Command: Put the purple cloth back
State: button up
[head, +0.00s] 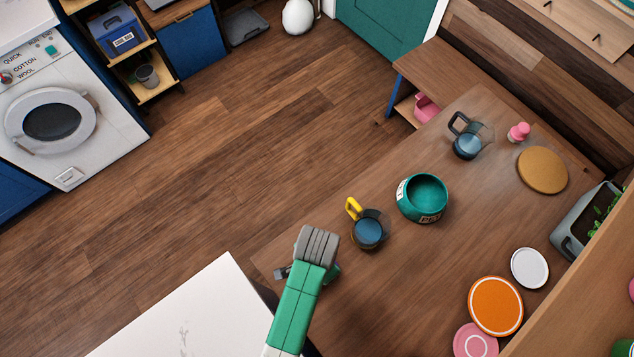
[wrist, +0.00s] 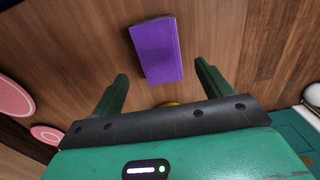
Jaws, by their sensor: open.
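The purple cloth (wrist: 157,50) shows in the wrist view as a flat folded rectangle on the brown wooden table. It lies ahead of my gripper (wrist: 161,78), roughly in line with the space between the two green fingers. The fingers are open and well apart, with nothing between them. In the head view I cannot see the cloth. My green and grey arm covers part of the table's near left corner there, and hides most of the gripper.
A jug with a yellow handle (head: 368,230) stands close right of my arm. Beyond it are a teal pot (head: 423,198) and a dark-handled jug (head: 468,142). Orange (head: 495,306), white (head: 530,268) and pink (head: 474,341) discs lie right. A white worktop (head: 190,315) is at lower left.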

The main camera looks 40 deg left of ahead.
notch_tip(320, 180, up, 5)
jog(key=shift+r+p, duration=0.1)
jog(key=shift+p, duration=0.25)
jog(key=w+d+r+n+t+y, duration=0.1)
jog(key=w+r+t, duration=0.4)
jog(key=w+r, duration=0.55)
jog(key=w+r+t+y, duration=0.1)
jog(key=w+r+t, duration=0.5)
jog(key=r, duration=0.7)
jog(key=w+d+r+n+t, duration=0.1)
jog(key=w+d+r+t, duration=0.15)
jog(key=r, duration=0.75)
jog(key=w+d+r+t, duration=0.1)
jog(key=r+t, duration=0.2)
jog(key=r, duration=0.6)
jog(key=s+d+r+t, duration=0.1)
jog(key=s+r+t, duration=0.1)
jog(key=r, duration=0.6)
jog(key=s+d+r+n+t+h, duration=0.1)
jog(key=s+d+r+t, duration=0.1)
jog(key=s+r, duration=0.3)
jog(key=s+d+r+t+h, duration=0.1)
jog(key=s+d+r+t, duration=0.1)
jog(key=r, duration=0.9)
jog(key=shift+s+d+r+n+t, duration=0.2)
jog(key=shift+s+r+n+t, duration=0.15)
jog(key=shift+s+t, duration=0.7)
